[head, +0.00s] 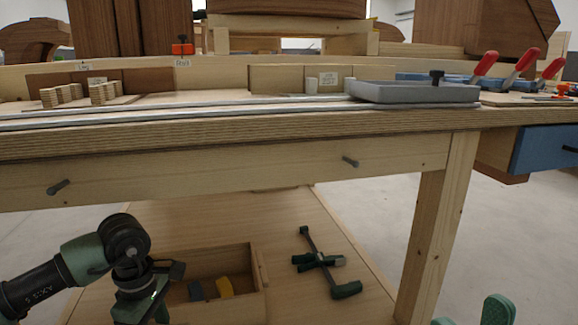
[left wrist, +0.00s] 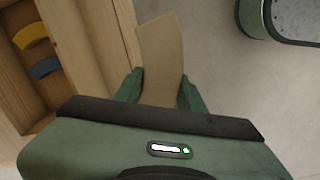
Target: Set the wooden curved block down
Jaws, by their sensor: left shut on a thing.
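The wooden curved block (left wrist: 161,55) is pale and slightly bowed. It stands out between the two green fingers of my left gripper (left wrist: 160,92), which is shut on it. In the left wrist view the block is beside the edge of the lower shelf, with grey floor behind its right side. In the head view my left gripper (head: 145,302) is at the lower left, in front of the open wooden box; the block cannot be made out there. My right gripper (head: 469,314) shows only two green fingertips at the bottom right, apart with nothing seen between them.
The open wooden box (head: 258,268) on the lower shelf holds a yellow curved block (head: 224,287) and a blue-grey one (head: 196,291). A dark green clamp (head: 322,262) lies right of it. The workbench edge (head: 240,130) and a table leg (head: 435,225) stand above and right.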

